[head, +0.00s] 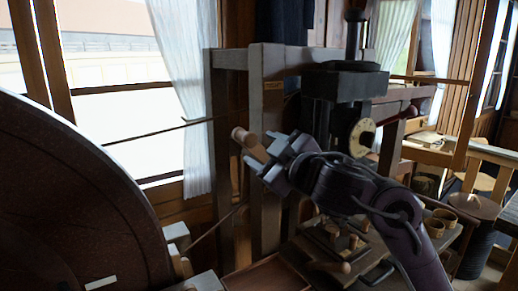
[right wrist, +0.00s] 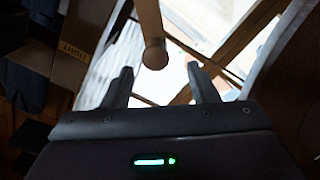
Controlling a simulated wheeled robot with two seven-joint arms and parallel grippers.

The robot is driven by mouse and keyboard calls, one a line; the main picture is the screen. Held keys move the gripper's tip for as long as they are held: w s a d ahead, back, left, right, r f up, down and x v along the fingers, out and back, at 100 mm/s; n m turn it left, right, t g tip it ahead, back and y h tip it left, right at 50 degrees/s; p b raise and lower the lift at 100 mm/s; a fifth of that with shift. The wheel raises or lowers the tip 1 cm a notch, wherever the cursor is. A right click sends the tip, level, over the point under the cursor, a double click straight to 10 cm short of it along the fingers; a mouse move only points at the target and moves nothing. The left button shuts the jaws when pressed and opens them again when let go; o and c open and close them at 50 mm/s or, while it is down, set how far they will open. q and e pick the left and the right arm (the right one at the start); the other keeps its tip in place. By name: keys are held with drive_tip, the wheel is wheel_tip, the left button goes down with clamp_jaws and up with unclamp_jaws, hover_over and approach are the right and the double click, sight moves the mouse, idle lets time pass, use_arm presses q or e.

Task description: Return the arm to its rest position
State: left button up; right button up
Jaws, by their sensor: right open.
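My right gripper (head: 258,153) is raised in front of a grey wooden post in the head view, its jaws apart. A pale turned wooden piece with a round end (head: 241,136) shows just beyond its fingertips. In the right wrist view the two fingers of the gripper (right wrist: 160,70) stand wide apart. The same wooden piece (right wrist: 154,55) shows between and beyond them, with clear space to each finger. I cannot tell what holds its far end. My forearm crosses the right half of the head view. My left gripper is not clearly in view.
A grey wooden frame (head: 230,58) and a dark press (head: 345,85) stand close behind the gripper. Small turned wooden pieces (head: 345,241) and a shallow tray (head: 268,278) are below. A big dark disc (head: 75,195) fills the left.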

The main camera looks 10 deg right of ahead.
drive_tip(key=s+d+f+m+g+h, duration=0.1)
drive_tip(key=s+f+m+g+h, duration=0.15)
drive_tip(key=f, duration=0.95)
drive_tip(key=s+d+f+m+g+h, duration=0.1)
drive_tip(key=s+f+m+g+h, duration=0.2)
drive_tip(key=f, duration=1)
drive_tip(key=s+d+f+m+g, duration=0.2)
drive_tip(key=s+f+g, duration=0.2)
drive_tip(key=s+f, duration=0.6)
drive_tip(key=s+d+f+m+g, duration=0.2)
drive_tip(key=s+f+g, duration=0.35)
drive_tip(key=s, duration=0.75)
wheel_tip(320, 180, down, 34)
drive_tip(key=s, duration=0.3)
drive_tip(key=s+d+f+g, duration=0.1)
drive_tip(key=s+d+f, duration=0.2)
drive_tip(key=s+f, duration=1.3)
drive_tip(key=shift+s+h, duration=0.35)
drive_tip(key=shift+s, duration=0.85)
